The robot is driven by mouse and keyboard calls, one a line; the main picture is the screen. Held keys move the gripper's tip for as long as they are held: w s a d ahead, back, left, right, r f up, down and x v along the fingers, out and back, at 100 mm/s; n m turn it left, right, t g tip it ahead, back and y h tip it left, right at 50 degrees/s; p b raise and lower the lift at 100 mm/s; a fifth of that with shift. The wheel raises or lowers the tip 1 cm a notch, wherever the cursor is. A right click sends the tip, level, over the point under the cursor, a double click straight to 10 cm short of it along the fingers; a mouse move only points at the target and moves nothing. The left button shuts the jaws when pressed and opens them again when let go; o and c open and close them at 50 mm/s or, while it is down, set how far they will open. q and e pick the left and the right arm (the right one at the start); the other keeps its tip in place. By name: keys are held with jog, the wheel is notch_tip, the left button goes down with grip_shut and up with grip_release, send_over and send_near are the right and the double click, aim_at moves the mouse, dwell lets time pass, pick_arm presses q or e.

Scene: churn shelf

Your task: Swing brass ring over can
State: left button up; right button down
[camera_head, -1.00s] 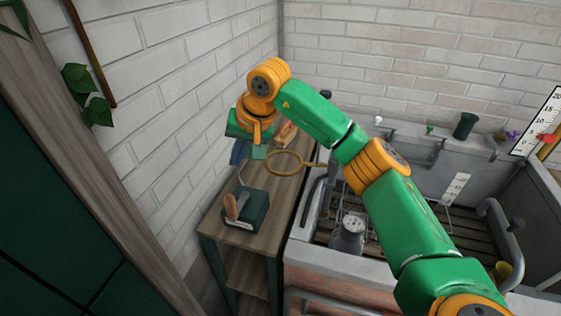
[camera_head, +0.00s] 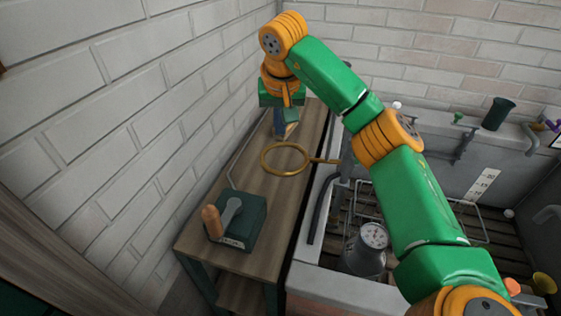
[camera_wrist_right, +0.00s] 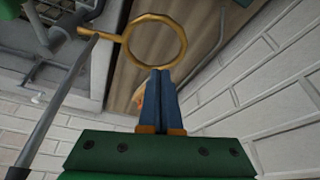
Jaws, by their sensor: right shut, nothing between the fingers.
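The brass ring (camera_head: 285,174) hangs level over the wooden shelf top, and its arm runs right to the basin's edge. The can (camera_head: 363,259), grey metal with a dial on top, stands in the basin, right of and below the ring. The ring is apart from the can. My right gripper (camera_head: 279,130) is shut and empty, its blue fingers pointing down behind the ring. In the right wrist view its fingertips (camera_wrist_right: 161,72) appear beside the edge of the ring (camera_wrist_right: 185,45); I cannot tell whether they touch. My left gripper is out of view.
A dark green box (camera_head: 245,222) with a grey lever and an orange-brown handle stands on the shelf top (camera_head: 202,236). The white brick wall (camera_head: 130,130) is close on the left. The basin's front rim (camera_head: 325,283) runs beside the shelf. A green cup (camera_head: 497,114) sits on the back ledge.

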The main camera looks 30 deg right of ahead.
notch_tip(320, 180, down, 10)
jog(key=p, duration=0.3)
jog(key=shift+s, duration=0.2)
jog(key=shift+a+f, duration=0.1)
